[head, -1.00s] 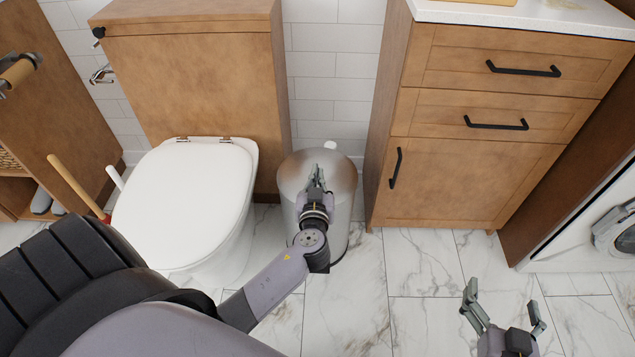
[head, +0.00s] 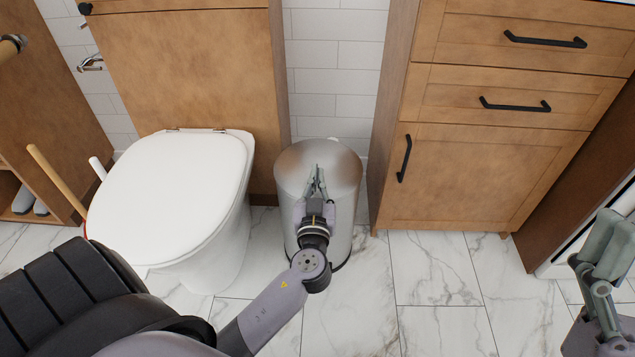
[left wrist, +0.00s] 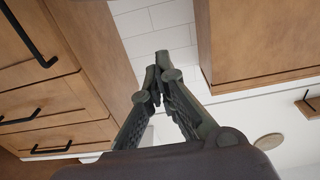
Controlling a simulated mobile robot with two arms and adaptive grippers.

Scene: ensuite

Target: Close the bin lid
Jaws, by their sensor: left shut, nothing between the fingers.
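The bin (head: 340,225) is a brushed metal cylinder standing on the floor between the toilet and the drawer cabinet. Its round lid (head: 295,165) lies down across the top and looks shut. My left gripper (head: 317,173) is shut and empty, with its fingertips over the front part of the lid. I cannot tell whether they touch it. The gripper and forearm hide part of the bin's front. In the left wrist view the closed fingers (left wrist: 162,70) point up toward the wall, and I cannot make out the bin. My right gripper (head: 600,270) is partly cut off at the right edge.
The toilet (head: 175,190), its white lid down, stands close left of the bin. The wooden drawer cabinet (head: 480,170) stands close on the right. A tiled wall (head: 335,70) is behind. The marble floor (head: 410,290) in front of the cabinet is clear.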

